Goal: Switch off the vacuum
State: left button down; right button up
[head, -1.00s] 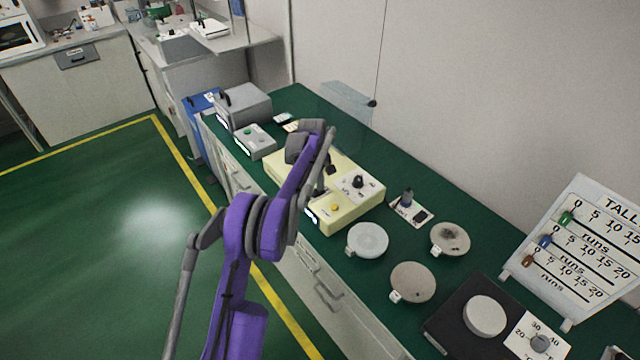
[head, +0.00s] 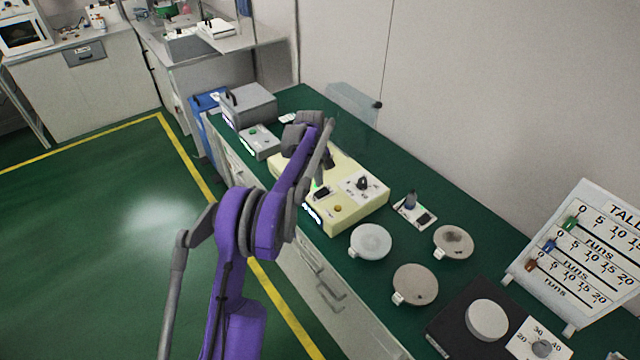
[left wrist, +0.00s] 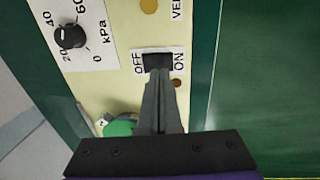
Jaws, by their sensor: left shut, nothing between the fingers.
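The vacuum is a cream box (head: 372,207) on the green bench in the head view. Its black rocker switch (head: 322,192) also shows in the left wrist view (left wrist: 156,61), between the OFF and ON labels. A small brown lamp (left wrist: 177,83) is beside ON and looks unlit. The black kPa knob (head: 362,183) and a yellow button (head: 338,208) are near the switch. My left gripper (left wrist: 158,78) is shut and empty, its tips right at the switch in the left wrist view; I cannot tell whether they touch. My right gripper is not in view.
Several round plates, including a pale one (head: 371,242), lie right of the vacuum. A grey box (head: 260,142) stands to its left. A tally board (head: 585,250) stands at the right. The wall (head: 470,110) is behind the bench.

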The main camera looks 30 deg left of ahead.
aim_at(319, 194)
pick_arm(q)
notch_tip(319, 194, up, 10)
jog(key=shift+s+a, duration=0.2)
jog(key=shift+s, duration=0.25)
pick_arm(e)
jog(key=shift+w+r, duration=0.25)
pick_arm(q)
jog(key=shift+r, duration=0.1)
jog(key=w+b, duration=0.1)
jog(key=b, duration=0.2)
jog(key=shift+w+d, duration=0.1)
jog(key=shift+d, duration=0.3)
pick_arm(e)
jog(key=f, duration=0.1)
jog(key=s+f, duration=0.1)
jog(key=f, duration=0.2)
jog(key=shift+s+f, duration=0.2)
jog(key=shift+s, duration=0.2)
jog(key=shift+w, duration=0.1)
